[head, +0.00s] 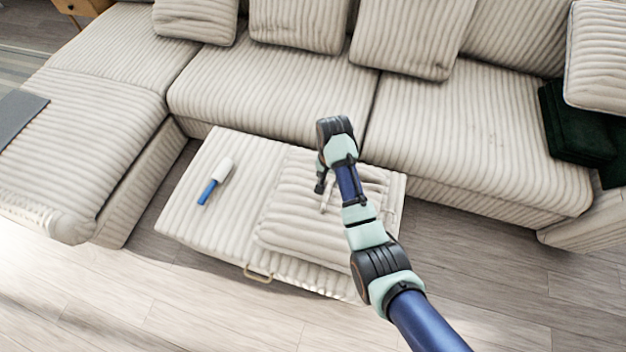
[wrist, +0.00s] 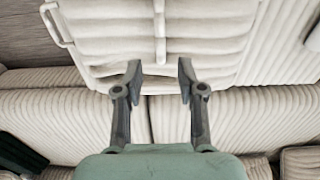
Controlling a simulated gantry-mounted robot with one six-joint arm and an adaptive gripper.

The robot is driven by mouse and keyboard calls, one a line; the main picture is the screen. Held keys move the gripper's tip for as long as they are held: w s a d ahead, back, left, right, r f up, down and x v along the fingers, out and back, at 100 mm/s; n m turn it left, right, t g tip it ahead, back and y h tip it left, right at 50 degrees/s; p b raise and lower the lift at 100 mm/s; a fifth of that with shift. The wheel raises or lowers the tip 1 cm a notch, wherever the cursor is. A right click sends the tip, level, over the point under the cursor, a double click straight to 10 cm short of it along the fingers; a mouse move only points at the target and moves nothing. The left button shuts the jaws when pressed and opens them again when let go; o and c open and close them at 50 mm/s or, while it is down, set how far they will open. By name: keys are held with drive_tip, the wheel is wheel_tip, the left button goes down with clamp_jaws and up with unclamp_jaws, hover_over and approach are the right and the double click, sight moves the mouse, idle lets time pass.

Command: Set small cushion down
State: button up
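The small cushion (head: 285,215) is cream with ribbed stripes. It lies flat on the ribbed ottoman (head: 205,235), on its right half. In the wrist view the cushion (wrist: 205,45) fills the upper middle, with a narrow pale raised strip (wrist: 160,30) along its centre. My gripper (head: 325,195) is over the cushion in the head view. In the wrist view my gripper (wrist: 160,70) is open, its fingertips apart on either side of the strip's near end. I cannot tell whether the fingertips touch the cushion. My arm hides part of the cushion's right side.
A lint roller with a blue handle (head: 213,182) lies on the ottoman's left half. The cream sofa (head: 270,95) with several back cushions stands behind. A dark green cushion (head: 578,130) sits at the right. The wooden floor (head: 200,310) in front is clear.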

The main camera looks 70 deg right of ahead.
drive_tip(key=shift+w, duration=0.1)
drive_tip(key=w+a+r+n+t+h, duration=0.1)
drive_tip(key=w+a+r+n+t, duration=0.3)
drive_tip(key=w+a, duration=0.5)
drive_tip(key=w+a+r+n+t+h, duration=0.2)
drive_tip(key=w+a+r+n, duration=0.4)
drive_tip(key=a, duration=0.5)
drive_tip(key=s+a+r+n+t+y, duration=0.1)
drive_tip(key=s+a+r+n+t, duration=0.1)
drive_tip(key=a+r, duration=0.5)
drive_tip(key=s+a+r+n+t+y, duration=0.1)
drive_tip(key=a+r+n+t, duration=0.3)
drive_tip(key=a+r, duration=0.4)
drive_tip(key=a+y, duration=0.1)
drive_tip(key=a, duration=0.4)
drive_tip(key=shift+s+a+r+n+t, duration=0.2)
drive_tip(key=shift+s+a+n+t, duration=0.15)
drive_tip(key=shift+s+n+t, duration=0.05)
